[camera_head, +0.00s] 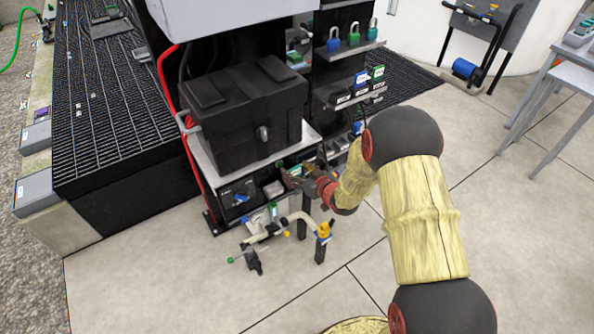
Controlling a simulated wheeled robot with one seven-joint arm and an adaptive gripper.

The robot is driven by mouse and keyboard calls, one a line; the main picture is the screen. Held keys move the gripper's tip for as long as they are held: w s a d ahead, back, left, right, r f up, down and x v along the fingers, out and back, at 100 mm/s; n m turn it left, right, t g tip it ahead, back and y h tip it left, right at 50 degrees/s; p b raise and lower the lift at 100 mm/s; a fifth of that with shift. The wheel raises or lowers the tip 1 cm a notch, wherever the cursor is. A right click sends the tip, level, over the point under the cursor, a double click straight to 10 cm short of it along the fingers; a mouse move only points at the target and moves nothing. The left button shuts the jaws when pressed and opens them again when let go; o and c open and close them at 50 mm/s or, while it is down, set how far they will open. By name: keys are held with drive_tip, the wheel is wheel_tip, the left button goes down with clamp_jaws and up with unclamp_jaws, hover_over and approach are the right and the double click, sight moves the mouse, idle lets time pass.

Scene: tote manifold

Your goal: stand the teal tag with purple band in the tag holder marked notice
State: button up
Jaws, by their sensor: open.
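My gripper (290,177) is at the front edge of the tray stand under the black box, its jaws open. Small items, one green and one pale, sit close by its fingertips; contact cannot be made out. I cannot pick out the teal tag with a purple band for certain. Small dark holders with white labels (343,98) stand on a shelf right of the black box. A blue tag (361,77) and a green tag (377,72) stand upright at that shelf. The labels are too small to read, so the notice holder cannot be told.
A large black box (245,115) sits on the stand above my gripper. Pipes with coloured valve handles (283,226) stand below it. Three padlocks (353,34) stand on the upper shelf. A dark grated platform (105,110) is at left. The tiled floor at front left is clear.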

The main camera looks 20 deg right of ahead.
drive_tip(key=v, duration=1.2)
drive_tip(key=shift+f, duration=0.1)
